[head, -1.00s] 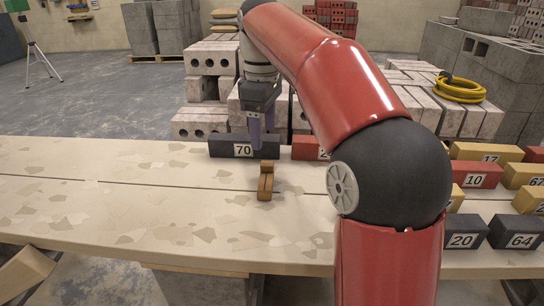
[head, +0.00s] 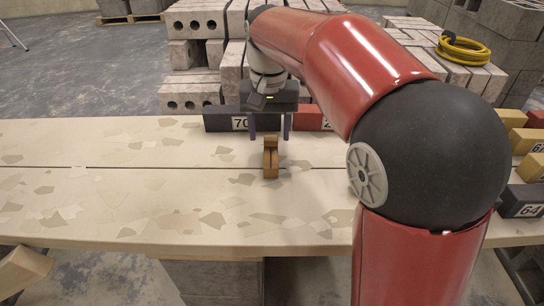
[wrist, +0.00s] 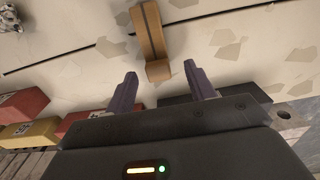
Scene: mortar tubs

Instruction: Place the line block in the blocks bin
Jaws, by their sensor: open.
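The line block (head: 270,160), a small brown wooden piece with a notched shape, stands on the pale plank table (head: 110,205). In the wrist view the line block (wrist: 150,35) lies just beyond the fingertips, in line with the gap. My gripper (head: 269,129) is open and empty, above and slightly behind the block in the head view. Its two purple-grey fingers (wrist: 160,70) point towards the table and are apart from the block. I cannot make out a blocks bin in either view.
A dark block numbered 70 (head: 226,119) and a red block (head: 308,118) lie behind the line block at the table's back edge. The table's left is clear.

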